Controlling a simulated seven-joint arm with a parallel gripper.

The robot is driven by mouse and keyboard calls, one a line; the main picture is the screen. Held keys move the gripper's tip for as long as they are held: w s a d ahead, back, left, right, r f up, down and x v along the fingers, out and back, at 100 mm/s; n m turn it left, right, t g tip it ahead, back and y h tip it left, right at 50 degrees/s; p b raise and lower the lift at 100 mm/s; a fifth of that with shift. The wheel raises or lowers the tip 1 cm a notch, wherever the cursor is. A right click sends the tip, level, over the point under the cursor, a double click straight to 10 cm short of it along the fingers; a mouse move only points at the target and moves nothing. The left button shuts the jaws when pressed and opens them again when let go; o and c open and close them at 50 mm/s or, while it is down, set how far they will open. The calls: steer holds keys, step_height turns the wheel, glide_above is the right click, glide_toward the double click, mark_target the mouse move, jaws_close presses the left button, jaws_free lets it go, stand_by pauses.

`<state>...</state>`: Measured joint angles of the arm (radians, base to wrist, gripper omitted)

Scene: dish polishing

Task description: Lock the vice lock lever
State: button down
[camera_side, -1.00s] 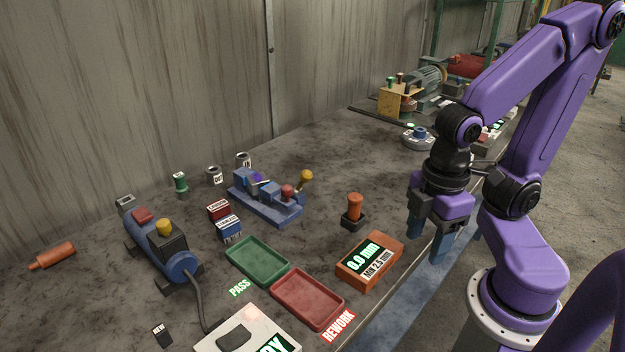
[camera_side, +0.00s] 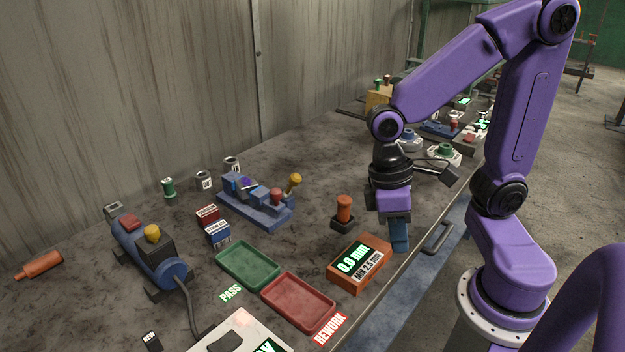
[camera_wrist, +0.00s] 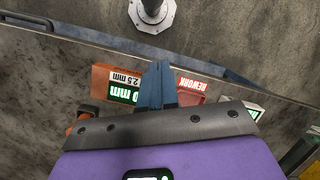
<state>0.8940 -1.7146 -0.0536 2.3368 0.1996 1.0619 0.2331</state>
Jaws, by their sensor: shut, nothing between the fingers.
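The blue vice (camera_side: 250,205) sits on the bench left of centre in the side view. A yellow-knobbed lever (camera_side: 295,180) stands upright at its right end, with a red knob (camera_side: 276,195) beside it. I cannot tell from here whether the lever is locked. My gripper (camera_side: 399,248) points down beyond the orange gauge box, well to the right of the vice and apart from it. Its blue fingers are together and empty, and they also show in the wrist view (camera_wrist: 158,85). The vice is not visible in the wrist view.
An orange post on a black base (camera_side: 343,212) stands between my gripper and the vice. The orange gauge box (camera_side: 345,284), green tray (camera_side: 247,283) and red tray (camera_side: 300,318) lie along the front. A grinder (camera_side: 150,255) is at left. Bare bench lies behind the post.

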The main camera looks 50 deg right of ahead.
steer(key=w+f+m+g+y, duration=0.2)
steer(key=w+m+g+y, duration=0.2)
steer(key=w+m, duration=0.55)
steer(key=m+t+y, duration=1.2)
steer(key=m+y, duration=0.3)
steer(key=m, duration=1.5)
glide_toward(300, 180)
steer(key=v, duration=0.4)
steer(key=shift+s+f, duration=0.25)
steer(key=shift+f, duration=0.1)
steer(key=x, duration=1)
steer(key=shift+w+r, duration=0.1)
steer(key=shift+r, duration=0.05)
steer(key=shift+w+r+m, duration=0.1)
steer(key=shift+r+m, duration=0.05)
steer(key=shift+m, duration=0.1)
